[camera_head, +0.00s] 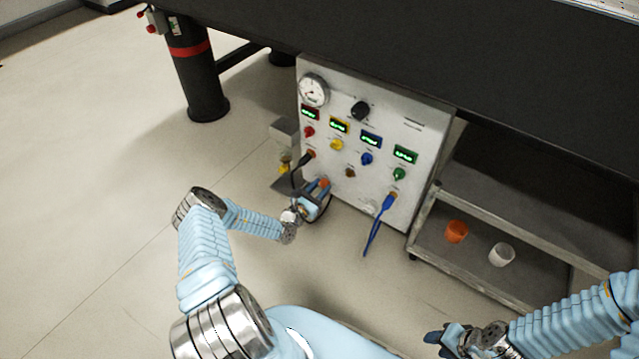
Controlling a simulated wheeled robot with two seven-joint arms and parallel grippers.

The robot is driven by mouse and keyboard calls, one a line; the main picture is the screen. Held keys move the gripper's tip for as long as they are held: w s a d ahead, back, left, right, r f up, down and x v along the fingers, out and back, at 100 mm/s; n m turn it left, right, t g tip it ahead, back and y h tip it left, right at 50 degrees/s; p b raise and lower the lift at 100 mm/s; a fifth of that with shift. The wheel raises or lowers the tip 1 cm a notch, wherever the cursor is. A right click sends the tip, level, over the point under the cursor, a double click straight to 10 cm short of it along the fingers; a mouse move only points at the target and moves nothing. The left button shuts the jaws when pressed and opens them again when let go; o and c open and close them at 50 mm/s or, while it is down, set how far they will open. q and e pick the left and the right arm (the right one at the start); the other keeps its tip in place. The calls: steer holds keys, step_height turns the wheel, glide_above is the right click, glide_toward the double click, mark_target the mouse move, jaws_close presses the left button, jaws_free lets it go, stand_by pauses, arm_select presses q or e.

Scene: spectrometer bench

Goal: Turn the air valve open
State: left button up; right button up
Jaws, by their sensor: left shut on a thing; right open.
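A white instrument panel (420,130) stands under the dark bench. It carries a round gauge (314,90), a black knob (361,110), and red (309,132), yellow (337,145), blue (367,158) and green (399,174) knobs below lit displays. I cannot tell for sure which part is the air valve. My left gripper (319,192) is low at the panel's lower left, shut on a small orange-red part (324,183); the jaws mostly hide it, so its shape and angle are unclear. My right gripper (434,338) is open and empty at the bottom, well away from the panel.
A blue plug with its cable (387,204) hangs at the panel's lower right. A black cable (298,168) hangs at its left. A low shelf (433,262) at right holds an orange cup (456,231) and a white cup (501,254). Floor at left is clear.

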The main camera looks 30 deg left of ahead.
arm_select(q)
steer(key=m+p, duration=0.1)
steer(key=m, duration=0.1)
steer(key=shift+r+m+p, duration=0.1)
steer(key=shift+m+p, duration=0.25)
steer(key=shift+m, duration=0.05)
steer(key=m+p, duration=0.1)
steer(key=m, duration=0.2)
steer(key=shift+d+p, duration=0.1)
steer(key=shift+p, duration=0.25)
steer(key=shift+m+p, duration=0.45)
steer(key=shift+m, duration=0.85)
steer(key=shift+f, duration=0.2)
steer(key=o, duration=1)
steer(key=shift+o, duration=0.2)
steer(key=s+a+p, duration=0.1)
steer(key=s, duration=1.2)
steer(key=shift+s+p, duration=0.4)
